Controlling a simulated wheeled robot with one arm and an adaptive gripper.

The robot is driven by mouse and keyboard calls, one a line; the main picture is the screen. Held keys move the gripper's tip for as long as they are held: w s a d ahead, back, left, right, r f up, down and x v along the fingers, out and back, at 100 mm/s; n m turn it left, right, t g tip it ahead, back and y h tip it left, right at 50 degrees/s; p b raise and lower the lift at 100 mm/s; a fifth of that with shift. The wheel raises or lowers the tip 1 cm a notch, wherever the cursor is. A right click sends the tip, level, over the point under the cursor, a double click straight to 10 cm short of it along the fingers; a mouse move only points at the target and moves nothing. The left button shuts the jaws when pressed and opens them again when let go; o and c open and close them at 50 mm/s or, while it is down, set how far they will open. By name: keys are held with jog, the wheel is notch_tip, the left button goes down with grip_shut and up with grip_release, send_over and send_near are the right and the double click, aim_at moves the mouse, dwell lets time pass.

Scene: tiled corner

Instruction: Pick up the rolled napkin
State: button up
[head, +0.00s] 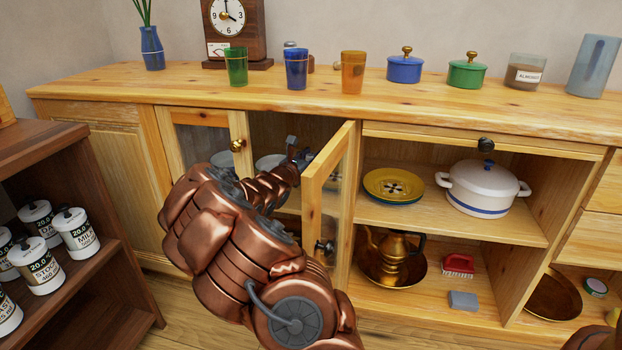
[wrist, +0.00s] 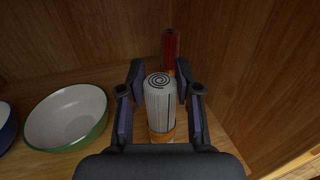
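The rolled napkin (wrist: 160,105) stands upright on the cabinet shelf in the wrist view. It is white with dark lines, a dark spiral on its top end and an orange band low down. My gripper (wrist: 160,84) is open, with one finger on each side of the napkin and small gaps visible between. In the head view my gripper (head: 300,158) reaches into the cabinet behind the open glass door. The napkin cannot be made out there.
A red upright roll (wrist: 170,48) stands just behind the napkin. A white bowl with a green rim (wrist: 66,117) sits to the left. A wooden wall rises close on the right. The open cabinet door (head: 328,195) stands beside my arm.

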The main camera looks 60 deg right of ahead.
grip_shut()
jog(key=shift+r, duration=0.1)
